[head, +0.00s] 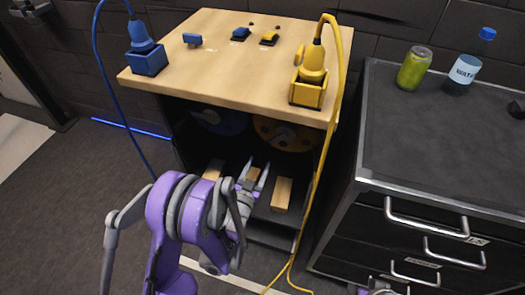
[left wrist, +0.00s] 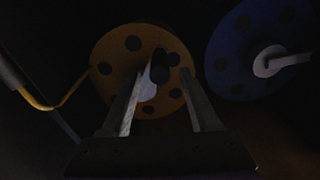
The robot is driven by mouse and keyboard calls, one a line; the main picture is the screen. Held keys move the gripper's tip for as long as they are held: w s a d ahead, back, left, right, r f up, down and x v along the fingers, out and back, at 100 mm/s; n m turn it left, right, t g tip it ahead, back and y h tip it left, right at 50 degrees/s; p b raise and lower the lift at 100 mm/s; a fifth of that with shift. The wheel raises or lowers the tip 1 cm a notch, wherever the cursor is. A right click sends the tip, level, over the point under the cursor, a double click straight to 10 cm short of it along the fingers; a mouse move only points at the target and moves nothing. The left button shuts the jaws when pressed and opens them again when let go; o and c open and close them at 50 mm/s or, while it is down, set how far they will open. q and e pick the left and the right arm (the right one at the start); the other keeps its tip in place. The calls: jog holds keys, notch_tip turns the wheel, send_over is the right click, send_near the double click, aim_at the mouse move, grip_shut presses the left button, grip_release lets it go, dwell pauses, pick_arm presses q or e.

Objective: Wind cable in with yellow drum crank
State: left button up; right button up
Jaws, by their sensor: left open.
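The yellow drum (head: 268,129) sits in the dark cabinet under the wooden top, its upper part hidden by the front edge. It also shows in the left wrist view (left wrist: 110,58), with a pale crank arm (left wrist: 148,88) and a dark crank knob (left wrist: 160,68). My left gripper (head: 258,166) is open and reaches into the cabinet. In the left wrist view its fingertips (left wrist: 163,73) appear on either side of the knob; contact cannot be told. The yellow cable (head: 318,180) hangs from the yellow plug (head: 313,65) to the floor.
A blue drum (left wrist: 258,40) sits beside the yellow one. Wooden blocks (head: 282,194) lie low in the cabinet. A blue plug (head: 143,40) and small buttons (head: 240,34) are on the wooden top (head: 200,70). A dark drawer cabinet (head: 425,140) stands at right with a can (head: 414,69) and bottle (head: 465,70).

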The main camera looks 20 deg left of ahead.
aim_at(263, 154)
pick_arm(q)
jog(key=w, duration=0.6)
jog(key=shift+d+f, duration=0.1)
jog(key=shift+f, duration=0.05)
grip_shut()
dwell(1.2)
